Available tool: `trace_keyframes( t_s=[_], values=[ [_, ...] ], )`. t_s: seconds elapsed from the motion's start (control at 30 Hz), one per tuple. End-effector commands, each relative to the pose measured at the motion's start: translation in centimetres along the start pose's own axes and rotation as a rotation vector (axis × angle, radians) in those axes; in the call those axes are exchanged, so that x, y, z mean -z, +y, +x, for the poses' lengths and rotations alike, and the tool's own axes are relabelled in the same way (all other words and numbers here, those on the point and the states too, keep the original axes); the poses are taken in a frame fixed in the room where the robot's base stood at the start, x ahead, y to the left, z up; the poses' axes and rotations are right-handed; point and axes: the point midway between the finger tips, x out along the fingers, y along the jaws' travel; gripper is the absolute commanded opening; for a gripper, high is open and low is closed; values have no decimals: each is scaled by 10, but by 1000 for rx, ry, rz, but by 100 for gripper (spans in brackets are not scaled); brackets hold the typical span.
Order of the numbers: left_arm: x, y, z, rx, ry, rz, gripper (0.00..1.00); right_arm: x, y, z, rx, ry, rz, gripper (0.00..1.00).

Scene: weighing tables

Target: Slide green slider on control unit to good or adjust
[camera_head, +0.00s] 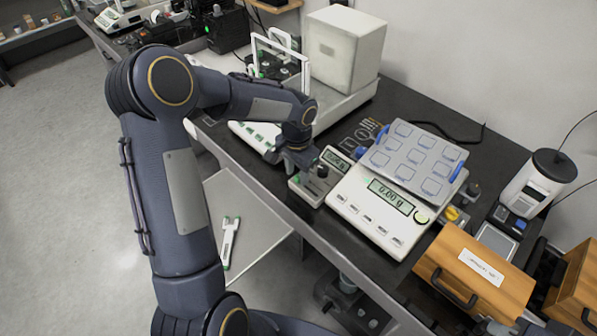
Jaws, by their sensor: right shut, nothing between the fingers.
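The small beige control unit (312,196) stands at the table's front edge, just left of the large balance. A small green part, which looks like the green slider (296,179), shows at its left end. A dark knob stands on its right half. My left arm reaches across the view, and my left gripper (306,168) points down over the unit. The gripper and wrist hide part of its top, so I cannot tell whether the fingers are open or touch the slider. My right gripper (347,281) appears low, below the table edge, shut and empty.
The large balance (380,215) shows 0.00 g and carries a grey tray (413,157) with square cells. Another scale with a white box (347,45) stands behind. A wooden drawer box (476,275) is at right. A lower shelf (245,215) holds a white tool (230,240).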

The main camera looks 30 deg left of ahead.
Motion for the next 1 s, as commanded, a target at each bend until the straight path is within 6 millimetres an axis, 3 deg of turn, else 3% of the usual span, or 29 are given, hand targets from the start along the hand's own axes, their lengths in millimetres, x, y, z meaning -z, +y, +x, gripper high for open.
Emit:
trace_keyframes(
  t_s=[0.33, 0.7, 1.0],
  values=[
    [0, 1, -6, -2, 0, 0, 38, 0, 0, 0, 0, 0, 0, 0],
    [1, 1, -64, -1, 3, 0, 38, -1, 0, 1, 0, 0, 0, 0],
    [0, 1, -78, -2, -1, 1, 38, -1, 1, 1, 0, 0, 0, 0]
  ],
)
